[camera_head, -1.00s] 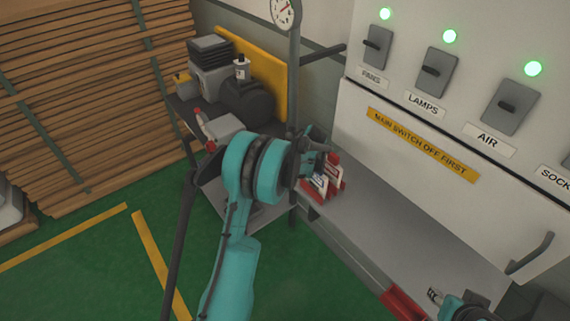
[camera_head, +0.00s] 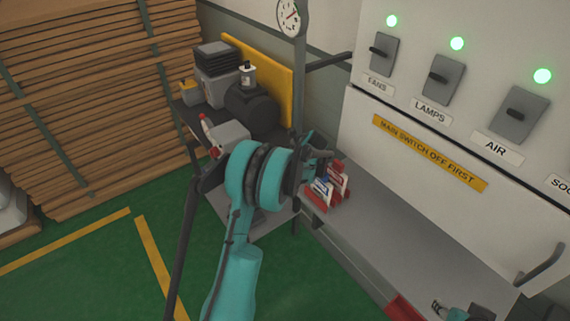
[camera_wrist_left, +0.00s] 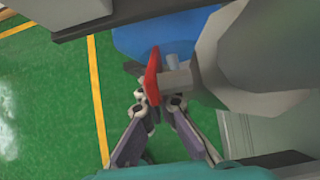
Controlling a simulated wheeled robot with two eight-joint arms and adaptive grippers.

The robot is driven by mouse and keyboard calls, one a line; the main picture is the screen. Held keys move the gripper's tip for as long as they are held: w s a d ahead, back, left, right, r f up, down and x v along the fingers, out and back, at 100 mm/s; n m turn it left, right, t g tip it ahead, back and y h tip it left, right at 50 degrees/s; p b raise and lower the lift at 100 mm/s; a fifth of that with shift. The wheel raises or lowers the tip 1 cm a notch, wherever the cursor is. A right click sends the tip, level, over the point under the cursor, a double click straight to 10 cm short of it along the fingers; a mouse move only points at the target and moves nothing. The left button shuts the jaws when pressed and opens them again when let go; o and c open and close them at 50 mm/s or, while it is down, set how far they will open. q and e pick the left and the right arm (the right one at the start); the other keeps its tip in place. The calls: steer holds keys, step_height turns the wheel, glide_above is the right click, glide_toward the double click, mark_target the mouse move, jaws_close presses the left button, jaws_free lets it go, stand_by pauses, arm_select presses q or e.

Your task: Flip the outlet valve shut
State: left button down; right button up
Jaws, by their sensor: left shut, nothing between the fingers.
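A red lever (camera_wrist_left: 152,76) shows in the left wrist view, beside a grey pipe fitting (camera_wrist_left: 178,77); it looks like the outlet valve's handle. My left gripper (camera_wrist_left: 158,103) is shut and empty, its fingertips just below the lever's lower end. I cannot tell whether they touch it. In the head view my teal left arm comes up from the bottom, and its wrist hides the valve area and most of the gripper. My right gripper (camera_head: 440,308) is at the lower right edge, partly cut off; its jaw opening is unclear.
A panel (camera_head: 365,100) with several switches and green lamps is at the right, above a grey shelf (camera_head: 390,228). Red holders with cards (camera_head: 330,187) stand at the shelf's left end. A black tank (camera_head: 252,106) and stacked planks (camera_head: 80,100) are farther left.

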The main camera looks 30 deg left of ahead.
stand_by(0.9)
arm_select(q)
steer(key=v, duration=1.2)
arm_select(e)
steer(key=shift+c, duration=0.3)
